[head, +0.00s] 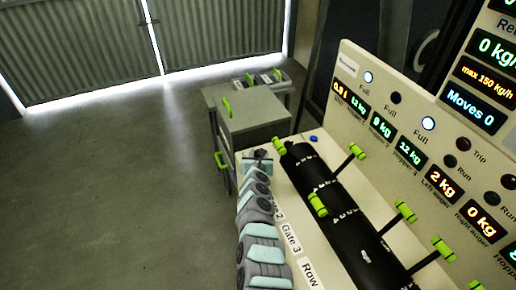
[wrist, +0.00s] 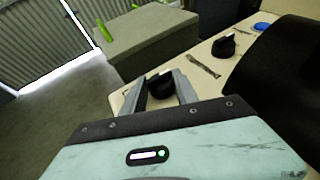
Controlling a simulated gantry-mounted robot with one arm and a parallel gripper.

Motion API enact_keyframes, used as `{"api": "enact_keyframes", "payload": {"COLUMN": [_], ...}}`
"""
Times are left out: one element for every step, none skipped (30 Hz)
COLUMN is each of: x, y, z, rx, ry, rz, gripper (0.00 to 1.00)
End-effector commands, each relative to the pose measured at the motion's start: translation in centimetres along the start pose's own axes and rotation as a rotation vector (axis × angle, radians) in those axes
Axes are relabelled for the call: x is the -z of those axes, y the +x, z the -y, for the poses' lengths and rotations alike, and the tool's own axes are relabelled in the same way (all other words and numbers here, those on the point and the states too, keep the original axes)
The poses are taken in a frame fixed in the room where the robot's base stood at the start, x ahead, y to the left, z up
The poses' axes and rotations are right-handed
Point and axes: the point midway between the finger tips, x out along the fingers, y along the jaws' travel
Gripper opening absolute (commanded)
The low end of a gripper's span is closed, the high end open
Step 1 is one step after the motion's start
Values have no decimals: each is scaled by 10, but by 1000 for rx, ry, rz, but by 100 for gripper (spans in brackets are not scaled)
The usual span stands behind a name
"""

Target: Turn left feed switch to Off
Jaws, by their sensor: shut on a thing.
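In the wrist view a black rotary switch knob (wrist: 161,85) with a pale pointer mark stands on the cream panel. My gripper (wrist: 162,88) has its two grey fingers on either side of this knob and is shut on it. The fingers partly hide its base, and I cannot read which switch it is or its positions. A second black knob (wrist: 224,45) with a white mark stands farther right, apart from the gripper. In the head view my gripper (head: 260,158) is at the far left end of the panel, and the held knob cannot be made out.
A blue button (head: 313,139) sits beyond the knobs. Black cylinders (head: 318,180) with green-ended levers (head: 350,158) lie right of my arm. A grey cabinet (head: 250,118) with green handles stands just behind the gripper. Lit displays (head: 410,152) line the right. The floor at left is clear.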

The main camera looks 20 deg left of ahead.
Motion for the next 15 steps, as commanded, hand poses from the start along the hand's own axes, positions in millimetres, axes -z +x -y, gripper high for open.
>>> {"api": "enact_keyframes", "payload": {"x": [-3, -3, -3, -3, -3, -2, -2, -2, -1, -1, -1, 0, 0, 0, 0], "y": [-1, 0, 0, 0, 0, 0, 0, 0, 0, 0, 0, 0, 0, 0, 0], "z": [2, 2, 3, 3, 2, 2, 1, 1, 1, 0, 0, 0, 0, 0, 0], "rx": [-15, -22, -31, -38, -45, -52, -57, -60, -63, -65, -66, -67, -67, -67, -67], "ry": [-9, -12, -16, -18, -20, -22, -24, -25, -26, -26, -27, -27, -27, -27, -27], "rz": [1, 1, 1, 2, 2, 3, 3, 3, 2, 2, 2, 2, 2, 2, 2], "gripper": [0, 0, 0, 0, 0, 0, 0, 0, 0, 0, 0, 0, 0, 0, 0]}}
